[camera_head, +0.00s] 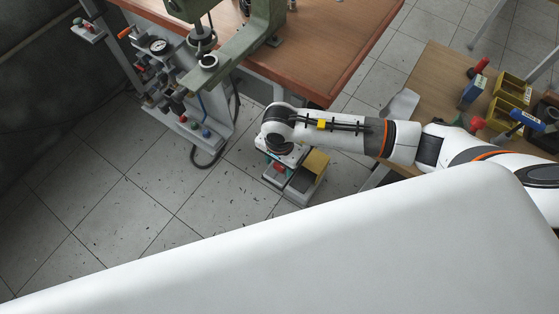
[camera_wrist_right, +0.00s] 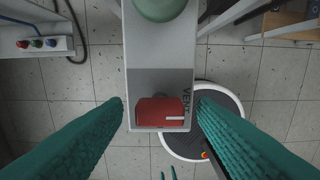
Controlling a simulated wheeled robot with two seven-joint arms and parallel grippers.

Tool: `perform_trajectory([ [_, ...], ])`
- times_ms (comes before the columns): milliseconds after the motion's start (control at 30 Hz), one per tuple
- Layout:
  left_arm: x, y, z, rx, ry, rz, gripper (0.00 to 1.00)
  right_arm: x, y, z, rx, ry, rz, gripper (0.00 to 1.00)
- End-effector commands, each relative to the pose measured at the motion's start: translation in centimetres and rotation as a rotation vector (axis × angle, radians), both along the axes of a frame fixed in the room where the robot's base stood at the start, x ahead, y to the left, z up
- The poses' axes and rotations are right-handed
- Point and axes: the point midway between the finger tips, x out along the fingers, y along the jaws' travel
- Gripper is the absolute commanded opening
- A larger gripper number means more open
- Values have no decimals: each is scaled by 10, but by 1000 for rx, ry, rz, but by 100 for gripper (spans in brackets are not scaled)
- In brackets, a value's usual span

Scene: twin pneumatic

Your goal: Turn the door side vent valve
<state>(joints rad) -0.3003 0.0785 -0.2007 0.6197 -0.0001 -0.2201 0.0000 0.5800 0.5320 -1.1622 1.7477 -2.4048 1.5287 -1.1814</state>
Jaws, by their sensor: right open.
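A red valve handle (camera_wrist_right: 160,112) sits on a grey box (camera_wrist_right: 145,80) with the lettering VENT on its side in the right wrist view. My right gripper (camera_wrist_right: 158,103) has its two teal fingers spread on either side of the red handle, with a visible gap at each side in the picture. How close the fingertips are in depth, I cannot tell. In the head view my right gripper (camera_head: 280,160) points down, and a small red part (camera_head: 279,168) shows beside its teal fingers. My left gripper is in neither view.
A green dome (camera_wrist_right: 160,8) sits on the same grey box. In the head view a wooden workbench (camera_head: 330,60) with a green press stands behind. A panel with a gauge (camera_head: 158,45) is at left. A table (camera_head: 430,75) with yellow bins is at right.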

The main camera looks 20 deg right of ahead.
Motion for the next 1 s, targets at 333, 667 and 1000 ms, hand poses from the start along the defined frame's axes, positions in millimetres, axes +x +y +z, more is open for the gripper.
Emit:
perform_trajectory([
  [333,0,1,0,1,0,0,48,0,0,0,0,0,0,10],
  [667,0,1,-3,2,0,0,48,0,0,0,1,-1,-42,8],
  [1000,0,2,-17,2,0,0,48,0,0,-1,-1,-1,-270,8],
])
